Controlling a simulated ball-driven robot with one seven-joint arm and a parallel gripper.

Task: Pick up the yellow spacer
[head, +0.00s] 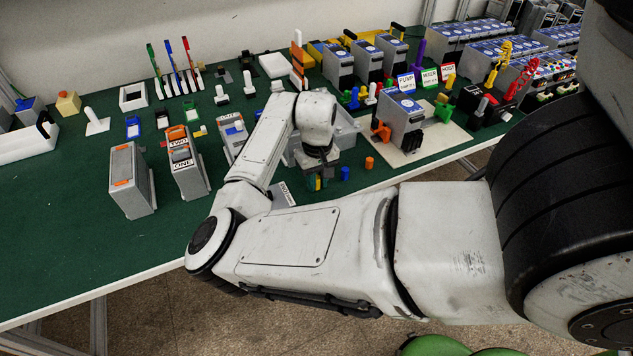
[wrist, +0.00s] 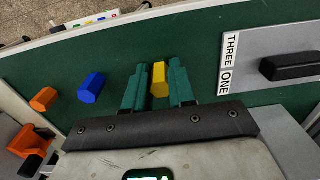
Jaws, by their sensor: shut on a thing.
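The yellow spacer (wrist: 159,78) is a small faceted yellow block between the two green fingers of my gripper (wrist: 159,88) in the wrist view. My gripper is shut on it. In the head view my gripper (head: 318,182) points down near the table's front edge, and a sliver of the yellow spacer (head: 318,184) shows between the fingers. The rest of it is hidden there. I cannot tell whether it touches the green table top.
A blue spacer (wrist: 91,88) and an orange spacer (wrist: 43,99) stand left of my gripper in the wrist view. A grey plate labelled THREE ONE (wrist: 270,45) lies to its right. A light grey tray (head: 345,130) stands behind my gripper in the head view.

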